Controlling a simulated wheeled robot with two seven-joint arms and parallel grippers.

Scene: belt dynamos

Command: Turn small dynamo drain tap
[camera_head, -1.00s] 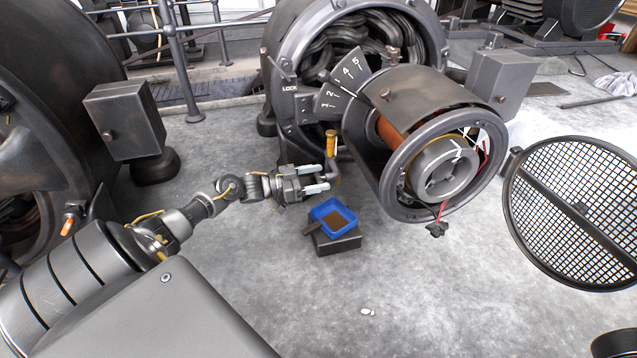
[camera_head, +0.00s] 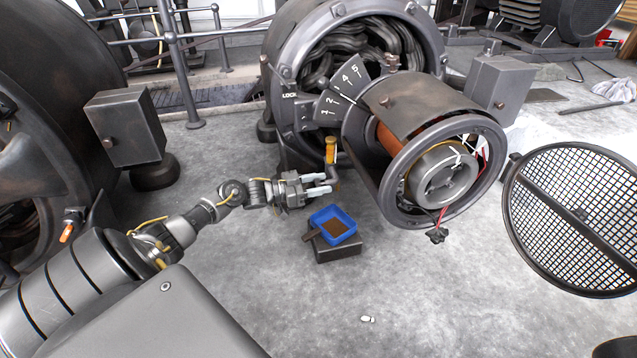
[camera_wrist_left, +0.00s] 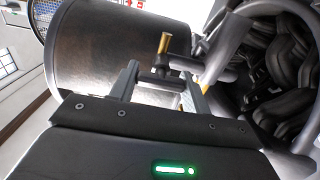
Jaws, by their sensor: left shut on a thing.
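The small dynamo drain tap (camera_head: 331,152) has a yellow-orange handle standing upright on a dark pipe, low at the front of the middle dynamo (camera_head: 270,95). In the left wrist view the tap's brass lever (camera_wrist_left: 164,43) rises from a dark body between my two fingers. My left gripper (camera_head: 326,183) has reached in from the left and is shut on the tap's lower part, below the yellow handle. It also shows in the left wrist view (camera_wrist_left: 160,84). The exact contact is partly hidden by the fingers. My right gripper is not in view.
A blue tray (camera_head: 348,214) with brown contents stands on a dark block (camera_head: 338,249) just below my left gripper. The open dynamo drum (camera_head: 425,95) juts out to the right. A round mesh cover (camera_head: 575,215) is at the right.

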